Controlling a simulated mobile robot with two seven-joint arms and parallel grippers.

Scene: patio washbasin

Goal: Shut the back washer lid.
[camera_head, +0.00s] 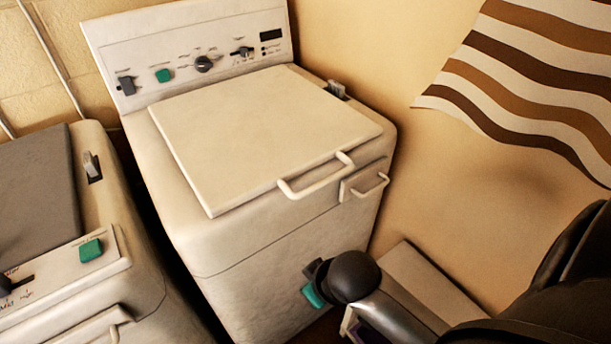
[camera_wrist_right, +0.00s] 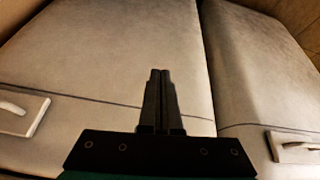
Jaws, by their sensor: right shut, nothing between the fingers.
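A cream washer (camera_head: 270,260) stands in the middle of the head view, with a cream lid (camera_head: 265,125) lying down over its top. The lid looks flat; I cannot tell whether a thin gap is left under its edge. A bar handle (camera_head: 318,178) sits on the lid's front edge. My right arm comes in from the lower right of the head view, its hand with a teal part low beside the washer's front, below the lid. Its fingertips are hidden there. In the right wrist view my right gripper (camera_wrist_right: 160,75) is shut and empty, before pale washer panels. My left gripper is out of view.
Another washer (camera_head: 140,275) with a grey top (camera_head: 35,190) stands at the left, across a narrow dark gap. A control panel (camera_head: 195,60) rises behind the lid. A small pale box (camera_head: 415,275) stands right of the washer; a striped cloth (camera_head: 540,75) hangs on the wall.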

